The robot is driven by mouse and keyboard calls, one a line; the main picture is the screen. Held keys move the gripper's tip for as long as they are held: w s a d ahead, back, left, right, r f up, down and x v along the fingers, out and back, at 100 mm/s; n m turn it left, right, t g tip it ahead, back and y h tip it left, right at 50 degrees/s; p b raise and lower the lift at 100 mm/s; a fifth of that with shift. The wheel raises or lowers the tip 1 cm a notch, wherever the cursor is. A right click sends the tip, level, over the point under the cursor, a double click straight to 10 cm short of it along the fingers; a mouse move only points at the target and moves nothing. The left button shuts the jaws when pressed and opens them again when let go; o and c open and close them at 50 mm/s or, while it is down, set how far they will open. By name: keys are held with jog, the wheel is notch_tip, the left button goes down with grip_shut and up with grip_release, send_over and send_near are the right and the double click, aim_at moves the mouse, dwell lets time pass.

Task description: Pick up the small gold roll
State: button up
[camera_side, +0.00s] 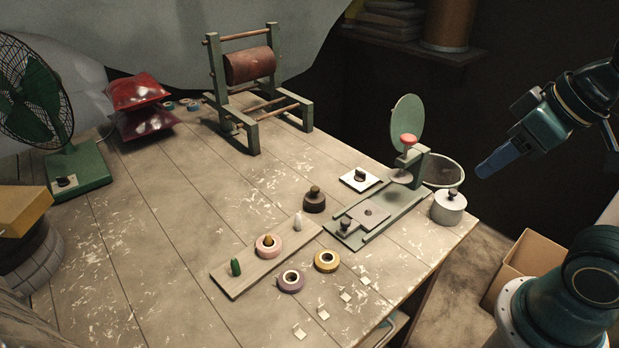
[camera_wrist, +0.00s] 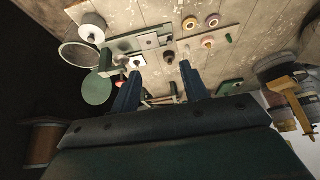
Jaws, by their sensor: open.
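The small gold roll (camera_side: 326,261) lies flat on the table beside the wooden peg board (camera_side: 238,284). It also shows at the top of the wrist view (camera_wrist: 190,24). A purple roll (camera_side: 290,281) lies next to it, and a pink roll (camera_side: 268,245) sits around the board's middle peg. My gripper (camera_side: 486,172) is raised at the right, beyond the table edge and well away from the gold roll. In the wrist view its two blue fingers (camera_wrist: 160,84) stand apart with nothing held between them.
A green press (camera_side: 410,190) with a disc and a grey lidded pot (camera_side: 449,206) stand at the table's right. A dark weight (camera_side: 314,200) is behind the gold roll. Small pale squares (camera_side: 323,314) lie in front. A fan (camera_side: 60,130) and a roller stand (camera_side: 250,85) are farther off.

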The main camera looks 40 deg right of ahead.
jog(key=o, duration=0.7)
jog(key=shift+w, duration=0.1)
jog(key=w+a+f+n+g+y, duration=0.1)
jog(key=w+f+n, duration=0.2)
jog(key=w+n, duration=0.3)
jog(key=w+a+f+n+g+y, duration=0.1)
jog(key=w+a+f+n+g, duration=0.15)
jog(key=w, duration=0.45)
jog(key=w+f+n+y, duration=0.1)
jog(key=w+f+n, duration=0.1)
jog(key=f, duration=0.3)
jog(key=w+a+f+n+g, duration=0.1)
jog(key=w+f+n, duration=0.2)
jog(key=f, duration=0.2)
jog(key=w+f+n+y, duration=0.1)
jog(key=w+f+n, duration=0.1)
jog(key=f, duration=0.3)
jog(key=shift+w+a+n+y, duration=0.15)
jog(key=shift+w+a+n, duration=0.05)
jog(key=shift+w, duration=0.25)
jog(key=shift+w+a+n+y, duration=0.15)
jog(key=shift+w, duration=0.25)
send_over(337, 254)
jog(key=shift+g, duration=0.25)
jog(key=shift+f, duration=3.9)
